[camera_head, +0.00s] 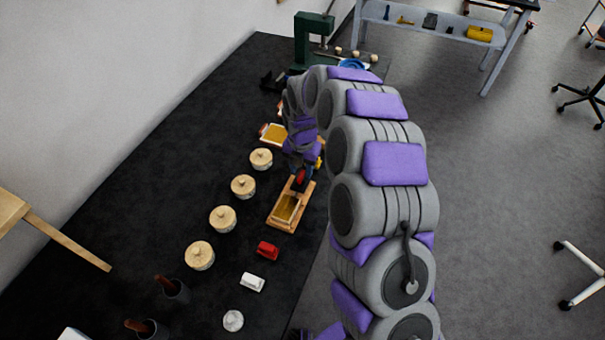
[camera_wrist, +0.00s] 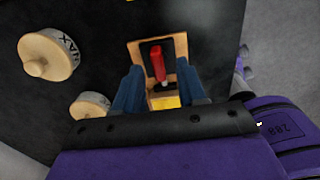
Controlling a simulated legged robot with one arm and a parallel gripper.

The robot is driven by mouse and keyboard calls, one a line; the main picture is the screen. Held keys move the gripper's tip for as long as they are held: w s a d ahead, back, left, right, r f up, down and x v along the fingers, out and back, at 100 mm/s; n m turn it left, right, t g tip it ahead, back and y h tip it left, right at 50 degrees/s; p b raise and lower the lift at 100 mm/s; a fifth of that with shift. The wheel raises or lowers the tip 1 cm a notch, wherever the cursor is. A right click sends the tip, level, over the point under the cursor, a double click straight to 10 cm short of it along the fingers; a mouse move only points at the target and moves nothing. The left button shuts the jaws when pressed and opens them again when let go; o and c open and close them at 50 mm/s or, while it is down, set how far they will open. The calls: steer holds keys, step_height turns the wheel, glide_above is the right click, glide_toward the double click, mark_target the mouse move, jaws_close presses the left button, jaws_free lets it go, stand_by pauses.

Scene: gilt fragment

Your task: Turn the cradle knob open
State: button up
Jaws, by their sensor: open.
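The wooden cradle (camera_head: 272,222) lies on the dark bench top, a shallow tray with a yellowish inside. A red knob or handle (camera_head: 300,177) stands at its far end, partly hidden by my gripper (camera_head: 302,162). In the wrist view the red knob (camera_wrist: 157,62) rises from a dark base on the wooden cradle (camera_wrist: 181,47). My gripper (camera_wrist: 159,75) is open, with one blue finger on each side of the knob in the picture. Whether either finger touches the knob cannot be told. A yellow patch shows below the knob between the fingers.
A row of lidded round pots (camera_head: 222,218) stands left of the cradle. A red block (camera_head: 267,250) and a white block (camera_head: 252,282) lie nearer. A wooden frame (camera_head: 274,133) and a green press (camera_head: 308,40) are farther back. In the wrist view, a WAX pot (camera_wrist: 47,57) is at left.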

steer(key=shift+a+f, duration=0.35)
steer(key=shift+f, duration=0.25)
steer(key=shift+a+f, duration=0.3)
steer(key=shift+f, duration=0.25)
steer(key=shift+d, duration=0.8)
steer(key=shift+c, duration=0.3)
steer(key=shift+a, duration=0.45)
steer(key=c, duration=0.6)
jaws_close()
steer(key=shift+d, duration=0.15)
